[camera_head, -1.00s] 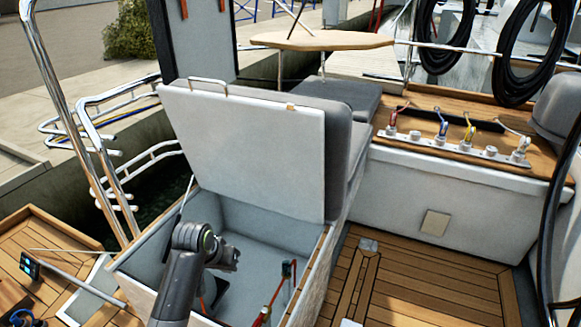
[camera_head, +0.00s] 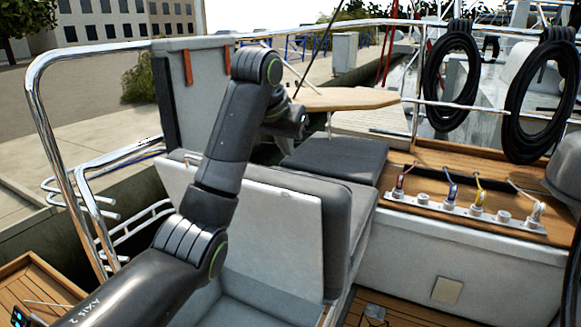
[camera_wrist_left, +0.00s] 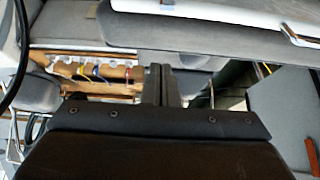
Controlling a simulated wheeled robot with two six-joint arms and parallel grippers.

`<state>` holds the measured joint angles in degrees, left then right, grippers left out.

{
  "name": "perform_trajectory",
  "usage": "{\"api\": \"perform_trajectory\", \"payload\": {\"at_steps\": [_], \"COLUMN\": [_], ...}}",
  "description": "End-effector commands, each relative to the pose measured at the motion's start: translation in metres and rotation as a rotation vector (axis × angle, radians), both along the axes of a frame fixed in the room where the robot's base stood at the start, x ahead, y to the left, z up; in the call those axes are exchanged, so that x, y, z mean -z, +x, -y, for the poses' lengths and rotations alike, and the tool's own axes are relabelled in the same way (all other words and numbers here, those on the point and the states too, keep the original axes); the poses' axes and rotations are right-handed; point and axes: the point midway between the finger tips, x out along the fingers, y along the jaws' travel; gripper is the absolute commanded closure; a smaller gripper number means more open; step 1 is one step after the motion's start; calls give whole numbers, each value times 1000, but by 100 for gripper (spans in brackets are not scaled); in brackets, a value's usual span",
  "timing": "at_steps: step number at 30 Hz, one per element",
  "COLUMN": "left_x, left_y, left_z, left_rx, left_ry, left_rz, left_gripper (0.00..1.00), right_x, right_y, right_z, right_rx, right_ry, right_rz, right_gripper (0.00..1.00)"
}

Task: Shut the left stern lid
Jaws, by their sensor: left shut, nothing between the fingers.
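The left stern lid (camera_head: 285,230) stands raised, with its white underside towards me and a grey cushion on its far side. My left arm crosses in front of it and hides much of its left and middle part. My left gripper (camera_head: 291,120) is up beyond the lid's top edge, apart from it as far as I can see; its fingertips hardly show there. In the left wrist view the gripper (camera_wrist_left: 161,72) is shut and empty. The lid's white edge and grey cushion (camera_wrist_left: 190,37) cross the top of that view. My right gripper is out of view.
The open locker (camera_head: 243,311) lies below the lid. A wooden table top (camera_head: 345,99) stands behind, close to the gripper. A steel rail (camera_head: 45,115) rises at the left. Grey seat cushions (camera_head: 335,158) and a ledge with coloured levers (camera_head: 465,209) lie to the right.

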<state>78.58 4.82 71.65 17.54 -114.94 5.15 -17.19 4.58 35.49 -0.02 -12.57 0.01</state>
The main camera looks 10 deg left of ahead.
Motion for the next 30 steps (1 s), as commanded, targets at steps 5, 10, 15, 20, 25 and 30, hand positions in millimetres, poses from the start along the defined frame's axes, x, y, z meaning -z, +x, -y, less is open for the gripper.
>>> {"api": "perform_trajectory", "payload": {"at_steps": [5,10,15,20,25,30], "left_x": [20,44,76,87,89,91], "left_y": [8,24,43,39,25,15], "left_z": [3,9,16,14,9,6], "left_rx": [1,0,-1,1,1,1], "left_ry": [0,0,-1,0,-1,-1], "left_rz": [-2,-5,-7,2,1,1], "left_gripper": [100,100,100,100,100,100], "right_x": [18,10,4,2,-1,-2], "right_y": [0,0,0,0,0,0], "right_z": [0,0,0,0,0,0], "right_rx": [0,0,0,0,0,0], "right_ry": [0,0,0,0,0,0], "right_rz": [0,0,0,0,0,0], "right_gripper": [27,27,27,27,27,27]}}
